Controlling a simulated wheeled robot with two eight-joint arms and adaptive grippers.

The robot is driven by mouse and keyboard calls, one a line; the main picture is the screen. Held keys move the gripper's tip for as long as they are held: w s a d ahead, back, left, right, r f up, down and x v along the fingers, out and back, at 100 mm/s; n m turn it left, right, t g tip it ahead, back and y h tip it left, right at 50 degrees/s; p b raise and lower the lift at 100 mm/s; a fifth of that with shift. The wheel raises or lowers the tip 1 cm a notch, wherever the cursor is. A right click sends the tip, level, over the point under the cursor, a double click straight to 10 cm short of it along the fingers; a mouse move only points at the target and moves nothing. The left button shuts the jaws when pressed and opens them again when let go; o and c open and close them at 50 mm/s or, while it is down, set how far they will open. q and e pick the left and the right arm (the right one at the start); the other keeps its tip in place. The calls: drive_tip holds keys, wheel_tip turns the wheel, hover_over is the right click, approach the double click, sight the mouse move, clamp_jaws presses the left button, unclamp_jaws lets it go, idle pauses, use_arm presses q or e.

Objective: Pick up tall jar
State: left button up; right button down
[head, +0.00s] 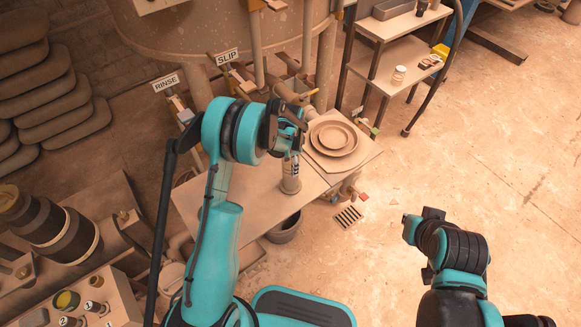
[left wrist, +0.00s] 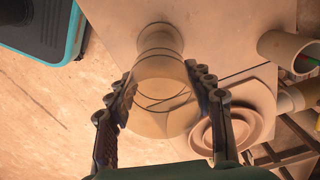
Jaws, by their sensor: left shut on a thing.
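The tall jar (head: 290,184) is a clay-coloured, narrow vessel at the front part of the pale work table. It also shows in the left wrist view (left wrist: 160,72), between the two fingers. My left gripper (head: 291,157) reaches down over the jar from above and is shut on it. In the left wrist view the fingers (left wrist: 168,100) lie along both sides of the jar. The jar's upper part is hidden by the gripper in the head view. I cannot tell whether its base touches the table. My right gripper (head: 418,222) is away to the right, over the floor, with its fingers unclear.
Round nested plates (head: 333,138) lie on a square board just beyond the jar. A large vat (head: 220,35) with pipes and SLIP and RINSE signs stands behind. A dark bowl (head: 284,229) sits below the table's edge. A shelf (head: 410,55) stands at the back right.

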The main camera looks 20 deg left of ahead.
use_arm(q)
drive_tip(key=d+r+p, duration=0.5)
drive_tip(key=d+r, duration=0.5)
drive_tip(key=d, duration=0.2)
drive_tip(key=s+a+r+n, duration=0.2)
drive_tip(key=s+a+n, duration=0.3)
drive_tip(key=s+a, duration=0.1)
drive_tip(key=s+a+r+n, duration=0.3)
drive_tip(key=s+a+n, duration=0.2)
drive_tip(key=s+a, duration=0.1)
drive_tip(key=shift+s+r, duration=0.25)
drive_tip(key=shift+s, duration=0.65)
drive_tip(key=shift+a, duration=0.2)
